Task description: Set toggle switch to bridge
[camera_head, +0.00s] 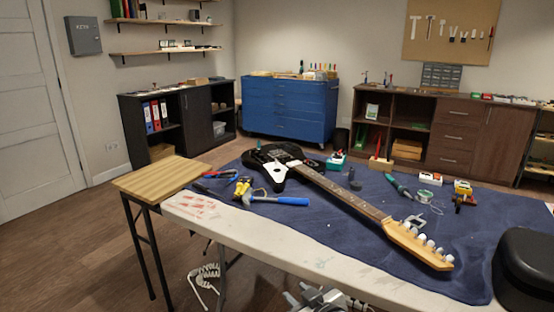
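A black electric guitar (278,158) with a light pickguard lies on the dark blue cloth, its neck (340,190) running toward the lower right to a pale wooden headstock (418,245). The toggle switch is too small to make out on the body. My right gripper (318,297) shows as grey metal at the bottom edge, below the table's front edge and well apart from the guitar. It is partly cut off, and I cannot tell whether it is open or shut. My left gripper is not in view.
The white-edged table (290,245) carries a blue cloth (320,225). A blue-handled hammer (283,200) and yellow-handled pliers (242,187) lie left of the neck. A black case (525,265) stands at the right edge. A small wooden side table (160,176) adjoins the left end.

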